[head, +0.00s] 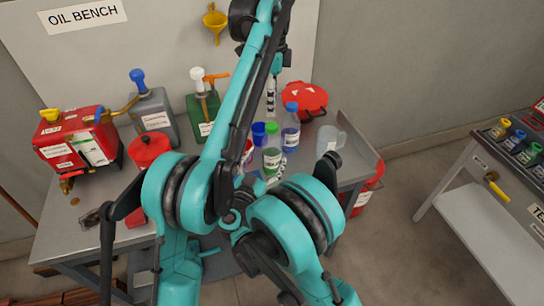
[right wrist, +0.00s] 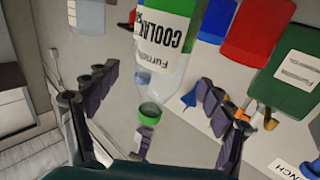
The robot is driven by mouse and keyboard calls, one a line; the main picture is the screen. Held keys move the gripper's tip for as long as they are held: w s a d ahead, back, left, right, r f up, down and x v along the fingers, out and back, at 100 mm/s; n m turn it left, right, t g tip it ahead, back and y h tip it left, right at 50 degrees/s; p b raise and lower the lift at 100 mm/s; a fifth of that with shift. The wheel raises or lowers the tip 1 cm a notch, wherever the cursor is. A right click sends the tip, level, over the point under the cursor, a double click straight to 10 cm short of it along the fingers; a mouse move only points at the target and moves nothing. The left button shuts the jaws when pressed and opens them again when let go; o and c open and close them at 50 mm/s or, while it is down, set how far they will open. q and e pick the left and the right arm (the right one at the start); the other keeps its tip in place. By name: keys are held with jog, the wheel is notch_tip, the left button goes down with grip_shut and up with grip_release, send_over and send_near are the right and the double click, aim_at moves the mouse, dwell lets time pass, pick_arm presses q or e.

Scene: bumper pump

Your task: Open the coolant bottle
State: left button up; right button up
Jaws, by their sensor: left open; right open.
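The coolant bottle (head: 272,158) is clear with a green cap (head: 272,128) and a white label, standing on the metal bench (head: 60,235). In the right wrist view the bottle (right wrist: 165,62) appears upside down, its green cap (right wrist: 150,112) toward the palm. My right gripper (right wrist: 157,78) is open, its dark fingers spread around the cap and neck without visible contact.
A blue-capped bottle (head: 290,130) stands close right of the coolant bottle. A clear jug (head: 330,142) and red lidded pan (head: 304,98) are nearby. A green can (head: 202,118), grey can (head: 155,118) and red machine (head: 78,145) crowd the left. A cart (head: 505,160) stands at right.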

aim_at(272, 125)
jog(key=x, duration=0.5)
grip_shut()
pick_arm(q)
jog(key=m, duration=1.3)
jog(key=shift+w, duration=0.1)
jog(key=shift+f, duration=4)
jog(key=shift+c, duration=0.3)
